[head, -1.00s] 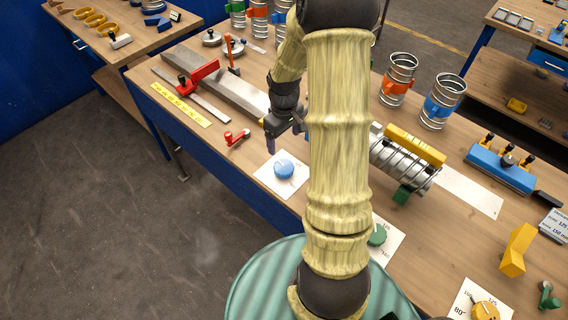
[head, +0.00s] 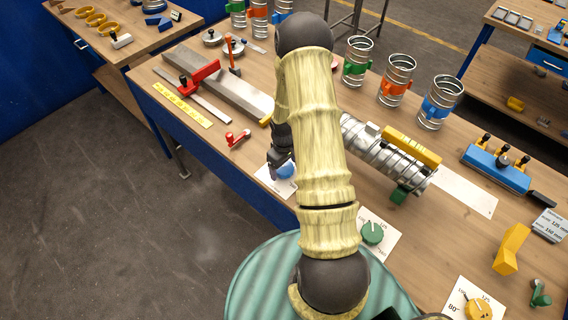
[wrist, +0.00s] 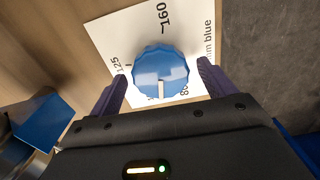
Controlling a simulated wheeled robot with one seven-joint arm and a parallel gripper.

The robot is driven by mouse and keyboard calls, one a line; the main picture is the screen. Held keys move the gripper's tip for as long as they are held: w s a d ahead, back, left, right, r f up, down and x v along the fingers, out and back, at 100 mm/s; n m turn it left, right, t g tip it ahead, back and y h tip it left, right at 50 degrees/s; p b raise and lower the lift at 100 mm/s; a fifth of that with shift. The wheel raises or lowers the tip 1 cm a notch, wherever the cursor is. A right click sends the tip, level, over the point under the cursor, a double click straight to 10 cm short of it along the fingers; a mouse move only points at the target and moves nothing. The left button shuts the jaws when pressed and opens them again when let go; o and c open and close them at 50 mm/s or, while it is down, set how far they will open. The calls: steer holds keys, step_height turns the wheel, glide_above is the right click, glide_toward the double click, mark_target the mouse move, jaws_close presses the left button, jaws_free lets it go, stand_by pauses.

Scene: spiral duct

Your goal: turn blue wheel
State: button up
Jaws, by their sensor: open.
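The blue wheel (head: 284,170) sits on a white card (head: 264,178) near the front edge of the workbench, partly covered by my gripper (head: 276,160) in the head view. In the wrist view, the blue wheel (wrist: 160,72) has a ribbed rim and a pale pointer mark toward the bottom. The card (wrist: 112,35) shows printed numbers, among them 125 and 160, and the word blue. My gripper (wrist: 160,88) is open, with one dark finger on each side of the wheel and visible gaps. I cannot tell whether the fingers are down at the wheel's height.
A green wheel (head: 373,232) and a yellow wheel (head: 478,308) sit on their own cards to the right. A metal spiral duct (head: 380,150) with a yellow level lies behind. A red-handled tool (head: 238,138) lies to the left. Banded ducts (head: 397,80) stand at the back.

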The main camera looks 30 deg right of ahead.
steer(key=c, duration=1)
steer(key=shift+o, duration=0.2)
steer(key=shift+f+m+b, duration=0.1)
steer(key=shift+m+b, duration=0.25)
steer(key=shift+m, duration=0.05)
steer(key=m+b, duration=0.1)
steer(key=m, duration=0.1)
steer(key=shift+m, duration=0.3)
steer(key=m+b, duration=0.2)
steer(key=m, duration=0.2)
steer(key=shift+m+b, duration=0.3)
steer(key=shift+m, duration=0.1)
steer(key=o, duration=1)
steer(key=shift+c, duration=0.2)
